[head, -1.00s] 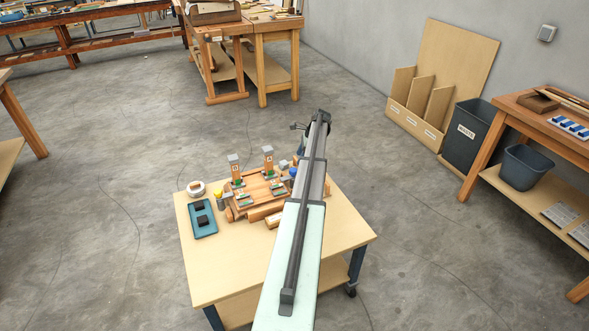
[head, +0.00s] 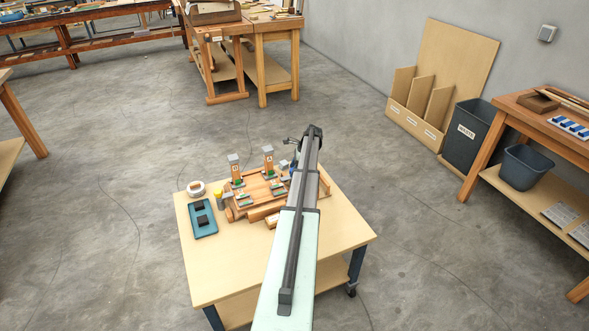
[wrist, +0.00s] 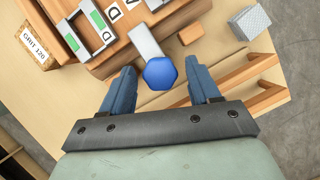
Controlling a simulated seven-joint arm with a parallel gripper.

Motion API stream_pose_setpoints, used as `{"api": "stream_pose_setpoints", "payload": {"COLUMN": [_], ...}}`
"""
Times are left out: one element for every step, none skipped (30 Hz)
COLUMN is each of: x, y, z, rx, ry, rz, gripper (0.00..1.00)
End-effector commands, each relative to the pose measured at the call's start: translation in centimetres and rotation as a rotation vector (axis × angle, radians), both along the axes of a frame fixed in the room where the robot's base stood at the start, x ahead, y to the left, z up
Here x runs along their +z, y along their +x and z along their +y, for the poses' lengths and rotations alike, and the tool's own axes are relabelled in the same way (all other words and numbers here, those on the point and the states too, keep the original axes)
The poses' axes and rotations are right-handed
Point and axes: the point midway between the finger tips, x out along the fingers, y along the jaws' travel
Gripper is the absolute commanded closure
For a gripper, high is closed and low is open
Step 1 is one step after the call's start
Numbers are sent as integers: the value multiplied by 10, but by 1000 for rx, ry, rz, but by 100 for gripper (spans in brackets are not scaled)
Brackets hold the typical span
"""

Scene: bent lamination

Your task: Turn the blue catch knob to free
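The blue catch knob (wrist: 160,73) is a blue hexagonal head in the wrist view, at the end of a pale grey bar (wrist: 146,42) beside the wooden fixture. My gripper (wrist: 161,78) is open, with one blue finger on each side of the knob and a visible gap to each. Whether the fingertips are level with the knob is unclear. In the head view the wooden fixture (head: 262,192) stands on the small table, and my arm hides the knob and most of my gripper.
A grey block (wrist: 252,21) and a block labelled "GRIT 120" (wrist: 33,45) lie near the fixture. The front of the tabletop is clear.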

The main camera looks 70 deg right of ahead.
Motion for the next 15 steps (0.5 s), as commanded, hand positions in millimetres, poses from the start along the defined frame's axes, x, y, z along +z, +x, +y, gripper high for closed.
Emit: {"api": "stream_pose_setpoints", "payload": {"x": [0,0,0,0,0,0,0,0,0,0,0,0,0,0,0], "y": [0,0,0,0,0,0,0,0,0,0,0,0,0,0,0], "z": [0,0,0,0,0,0,0,0,0,0,0,0,0,0,0], "rx": [0,0,0,0,0,0,0,0,0,0,0,0,0,0,0], "ry": [0,0,0,0,0,0,0,0,0,0,0,0,0,0,0], "rz": [0,0,0,0,0,0,0,0,0,0,0,0,0,0,0], "gripper": [44,47,51,54,57,60,63,66,70,73,76,80,82,85,89]}}
